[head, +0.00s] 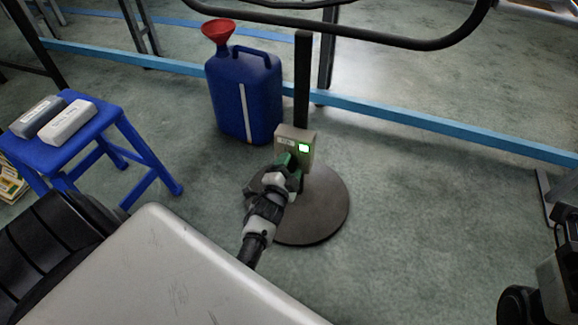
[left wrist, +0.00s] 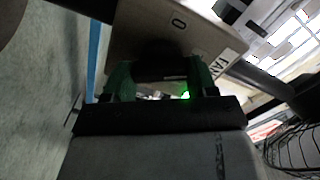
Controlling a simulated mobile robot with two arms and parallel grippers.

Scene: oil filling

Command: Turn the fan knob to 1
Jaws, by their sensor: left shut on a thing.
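The fan's grey control box (head: 308,135) is on a dark pole above a round dark base (head: 325,218). In the left wrist view the box (left wrist: 205,38) shows a "0" mark and a partly visible "FAN" label. My left gripper (head: 290,163) is at the front of the box. In the left wrist view its green fingers (left wrist: 160,80) are shut on the dark fan knob (left wrist: 158,68), which is mostly in shadow; its pointer setting cannot be read.
A blue jerrycan (head: 262,95) with a red funnel (head: 218,30) stands behind the box. A blue stool (head: 118,120) at left holds two grey-white cases. A black curved tube (head: 400,40) crosses above. The floor right of the base is clear.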

